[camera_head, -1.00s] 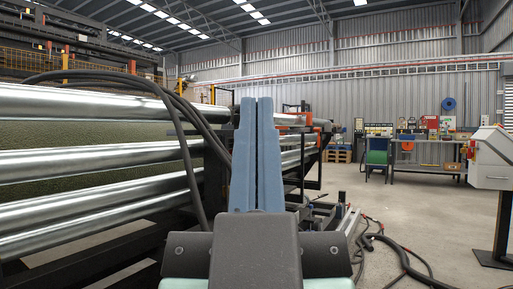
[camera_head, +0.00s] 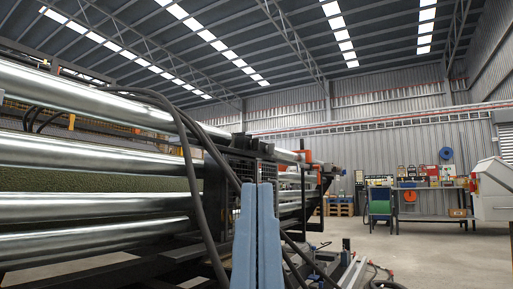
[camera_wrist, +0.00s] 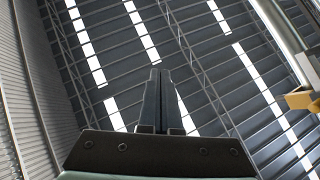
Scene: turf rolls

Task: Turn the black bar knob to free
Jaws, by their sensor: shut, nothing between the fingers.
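My gripper (camera_head: 257,188) shows at the bottom middle of the head view as two blue-grey fingers pointing up, shut against each other with nothing between them. In the wrist view my gripper (camera_wrist: 160,73) is seen dark against the roof, its fingers together. I cannot make out the black bar knob in either current view. In the head view the fingers stand in front of the roller machine's end, apart from any knob that I can see.
A machine with long shiny rollers (camera_head: 90,151) fills the left side, with thick black cables (camera_head: 190,150) hanging from it. A workbench (camera_head: 432,218) and a grey cabinet (camera_head: 494,189) stand at the right. The concrete floor (camera_head: 400,245) between is largely clear.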

